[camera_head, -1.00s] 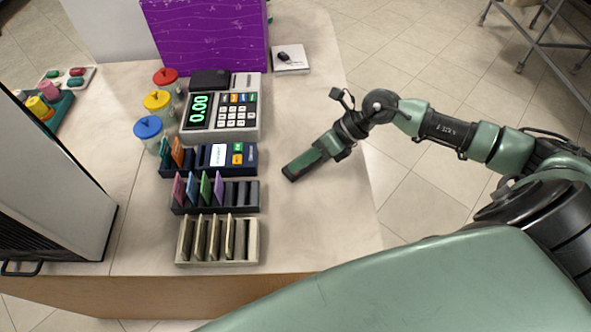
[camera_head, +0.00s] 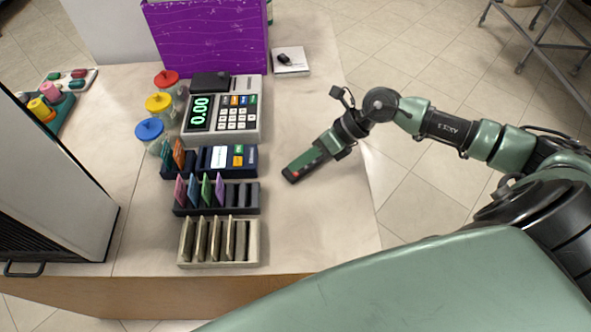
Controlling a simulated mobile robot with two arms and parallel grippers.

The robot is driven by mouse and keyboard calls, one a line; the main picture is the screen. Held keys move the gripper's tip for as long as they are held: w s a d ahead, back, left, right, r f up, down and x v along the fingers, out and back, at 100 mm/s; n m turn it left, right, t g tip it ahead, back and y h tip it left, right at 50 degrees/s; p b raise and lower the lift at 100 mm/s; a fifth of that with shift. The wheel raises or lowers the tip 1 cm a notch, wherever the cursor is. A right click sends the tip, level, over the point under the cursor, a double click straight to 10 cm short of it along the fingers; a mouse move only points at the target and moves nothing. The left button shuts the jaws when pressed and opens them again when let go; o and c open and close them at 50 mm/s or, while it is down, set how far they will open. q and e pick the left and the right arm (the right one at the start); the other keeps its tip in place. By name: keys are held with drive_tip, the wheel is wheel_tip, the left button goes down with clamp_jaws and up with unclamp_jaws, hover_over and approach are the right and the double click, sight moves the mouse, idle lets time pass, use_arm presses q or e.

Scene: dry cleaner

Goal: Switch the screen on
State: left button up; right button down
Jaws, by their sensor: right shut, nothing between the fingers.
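The register (camera_head: 222,108) has a lit display (camera_head: 199,110) reading 0.00 in green. The card terminal (camera_head: 227,159) has a small pale display and green and yellow keys. I cannot tell which of these, if any, is the task's screen. A large pale cabinet-like body (camera_head: 45,165) with a dark grille stands at left; its other faces are hidden. My left gripper is not in view.
Card racks (camera_head: 216,197), a beige slotted tray (camera_head: 218,262) and lidded jars (camera_head: 150,130) crowd the counter's middle. A purple box (camera_head: 208,38) stands at the back. The counter (camera_head: 325,220) is clear at right. A metal rack (camera_head: 540,45) stands beyond.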

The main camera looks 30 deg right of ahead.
wheel_tip(320, 180, up, 5)
drive_tip(key=p, duration=0.3)
idle(0.4)
drive_tip(key=shift+f, duration=0.1)
idle(0.5)
